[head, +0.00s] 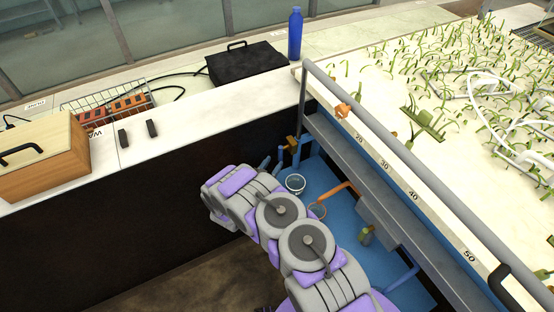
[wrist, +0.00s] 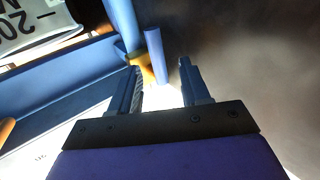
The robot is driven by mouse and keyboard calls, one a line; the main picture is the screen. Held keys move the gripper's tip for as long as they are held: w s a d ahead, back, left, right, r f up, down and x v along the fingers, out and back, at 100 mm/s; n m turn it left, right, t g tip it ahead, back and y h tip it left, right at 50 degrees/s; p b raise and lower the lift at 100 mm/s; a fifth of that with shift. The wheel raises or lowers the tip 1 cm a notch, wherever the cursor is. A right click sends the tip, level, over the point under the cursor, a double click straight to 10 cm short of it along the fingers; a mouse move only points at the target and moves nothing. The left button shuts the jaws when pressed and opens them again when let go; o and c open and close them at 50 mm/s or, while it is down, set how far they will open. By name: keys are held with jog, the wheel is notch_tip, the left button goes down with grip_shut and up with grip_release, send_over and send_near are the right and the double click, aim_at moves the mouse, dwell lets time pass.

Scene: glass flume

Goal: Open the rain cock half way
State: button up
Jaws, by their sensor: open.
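In the wrist view, a brass-coloured cock (wrist: 147,72) sits on a blue upright pipe (wrist: 122,22). A blue lever (wrist: 155,52) stands beside it; I take this to be the rain cock. My gripper (wrist: 159,66) is open, and the lever's lower part shows between its two fingertips. Whether a finger touches the lever I cannot tell. In the head view, a small brass cock (head: 292,145) shows near the flume's left end, with blue parts around it. My arm reaches towards it, and I cannot clearly separate my fingers from those blue parts.
A grey rail (head: 400,150) runs along the flume's planted bed (head: 450,90). Below are a blue surface (head: 345,220), a white-rimmed cup (head: 295,183) and an orange handle (head: 338,190). A bench (head: 210,110) on the left holds a black case (head: 245,62) and a wooden box (head: 40,160).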

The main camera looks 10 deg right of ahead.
aim_at(279, 156)
jog(key=x, duration=0.4)
jog(key=shift+s+d+b, duration=0.2)
jog(key=shift+d+b, duration=0.15)
jog(key=shift+w+d, duration=0.1)
jog(key=shift+w, duration=0.2)
jog(key=shift+r, duration=0.1)
jog(key=shift+a, duration=0.2)
jog(key=shift+d, duration=0.15)
grip_shut()
